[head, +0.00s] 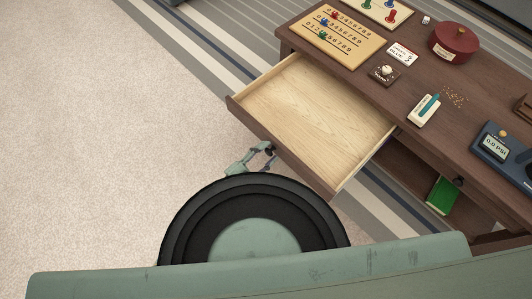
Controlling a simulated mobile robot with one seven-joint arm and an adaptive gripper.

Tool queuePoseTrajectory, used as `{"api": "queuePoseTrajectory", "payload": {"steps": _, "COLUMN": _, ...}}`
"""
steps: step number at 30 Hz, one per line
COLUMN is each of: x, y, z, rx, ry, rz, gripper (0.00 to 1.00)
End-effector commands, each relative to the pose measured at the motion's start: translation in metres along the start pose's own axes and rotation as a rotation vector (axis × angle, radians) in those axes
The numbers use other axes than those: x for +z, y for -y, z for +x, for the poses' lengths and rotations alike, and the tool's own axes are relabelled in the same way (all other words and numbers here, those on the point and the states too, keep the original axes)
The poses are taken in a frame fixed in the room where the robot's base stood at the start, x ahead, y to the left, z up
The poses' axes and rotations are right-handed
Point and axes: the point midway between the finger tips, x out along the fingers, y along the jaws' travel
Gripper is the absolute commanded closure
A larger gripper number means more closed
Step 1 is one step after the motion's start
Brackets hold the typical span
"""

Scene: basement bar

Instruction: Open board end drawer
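The board end drawer (325,105) is pulled far out of the dark wooden table (385,85) in the head view. Its pale wooden inside is empty. My gripper (266,150) is at the outer side of the drawer's front panel, near the panel's middle. A small dark part shows at the fingertips; I cannot tell whether it is the drawer's handle or part of my gripper. Whether the fingers are closed on anything is too small to see. My arm hides the floor below.
The tabletop holds a number board (338,38), a board with coloured pegs (387,10), a round red box (454,43) and a blue gauge device (502,150). A green item (443,195) lies in an open space below. Carpet (100,120) at left is clear.

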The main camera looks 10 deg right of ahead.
Motion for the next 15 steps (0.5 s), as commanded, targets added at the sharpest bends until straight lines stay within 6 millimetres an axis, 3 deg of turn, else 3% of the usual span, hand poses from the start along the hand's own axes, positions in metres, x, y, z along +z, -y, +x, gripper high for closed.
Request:
{"api": "queuePoseTrajectory", "payload": {"steps": 11, "x": 0.0000, "y": 0.0007, "z": -0.0002, "rx": -0.001, "ry": 0.001, "rz": 0.001, "gripper": 0.52}}
{"api": "queuePoseTrajectory", "payload": {"steps": 15, "x": -0.0083, "y": 0.0076, "z": -0.0004, "rx": -0.001, "ry": 0.000, "rz": 0.001, "gripper": 0.52}}
